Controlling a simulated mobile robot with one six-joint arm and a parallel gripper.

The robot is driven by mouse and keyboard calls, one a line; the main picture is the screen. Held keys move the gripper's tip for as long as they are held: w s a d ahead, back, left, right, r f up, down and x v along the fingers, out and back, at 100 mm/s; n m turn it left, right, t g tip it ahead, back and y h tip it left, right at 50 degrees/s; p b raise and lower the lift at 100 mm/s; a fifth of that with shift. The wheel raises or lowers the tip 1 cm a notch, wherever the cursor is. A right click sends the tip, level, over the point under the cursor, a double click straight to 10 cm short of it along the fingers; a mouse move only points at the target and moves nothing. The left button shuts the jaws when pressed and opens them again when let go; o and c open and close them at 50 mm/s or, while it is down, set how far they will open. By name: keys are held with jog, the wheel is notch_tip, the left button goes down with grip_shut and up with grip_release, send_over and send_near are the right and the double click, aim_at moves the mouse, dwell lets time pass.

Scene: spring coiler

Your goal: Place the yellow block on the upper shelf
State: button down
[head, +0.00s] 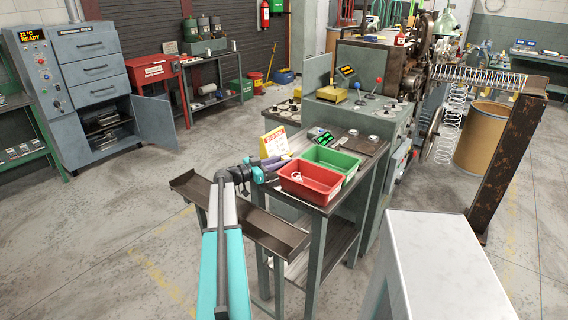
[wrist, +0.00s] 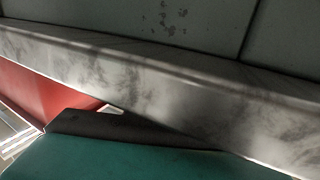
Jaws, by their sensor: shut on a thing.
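My gripper (head: 264,170) is at the left edge of the small bench, just left of the red bin. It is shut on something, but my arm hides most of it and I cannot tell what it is. In the wrist view a dark green surface and a dark edge fill the bottom; no yellow shows there. A yellow piece (head: 333,95) sits on the grey machine top; I cannot tell if it is the block. A grey cabinet (head: 84,72) at the left stands open below, with dark items inside. I cannot tell which shelf is the upper one.
A red bin (head: 309,186) and a green bin (head: 334,158) stand on the bench. A yellow-edged sign (head: 275,142) stands behind my gripper. A brown metal trough (head: 283,236) runs in front of the bench. A rusty post (head: 508,150) stands at right. The floor at left is clear.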

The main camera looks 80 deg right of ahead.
aim_at(283, 158)
jog(key=shift+r+b, duration=1.15)
jog(key=shift+r, duration=3.8)
